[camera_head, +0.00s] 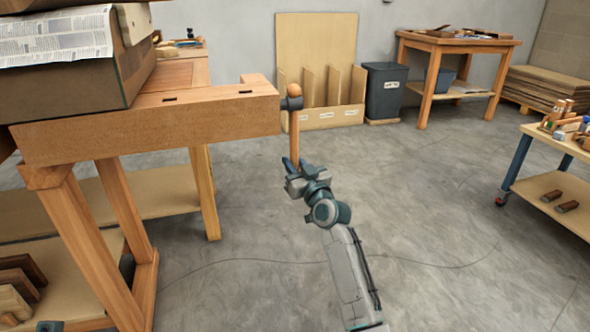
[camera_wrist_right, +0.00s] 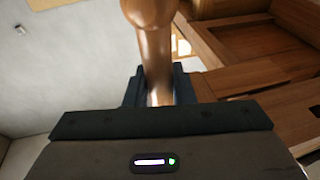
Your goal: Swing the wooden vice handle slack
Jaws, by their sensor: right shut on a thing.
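The wooden vice handle (camera_head: 294,128) is a rod with a round knob on top. It stands close to upright through the dark metal screw head (camera_head: 291,103) at the right end of the workbench's vice. My right gripper (camera_head: 292,164) is shut on its lower part, below the screw head. In the right wrist view the handle (camera_wrist_right: 155,52) rises between the two dark fingers, its knob at the top edge. The handle's lower end is hidden by the gripper. My left gripper does not show clearly in the head view.
The workbench (camera_head: 150,128) fills the left, with a large box (camera_head: 80,88) on top. A dark bin (camera_head: 385,92) and a plywood rack (camera_head: 315,60) stand behind. A wheeled cart (camera_head: 545,185) is at right. The floor around my right arm is open.

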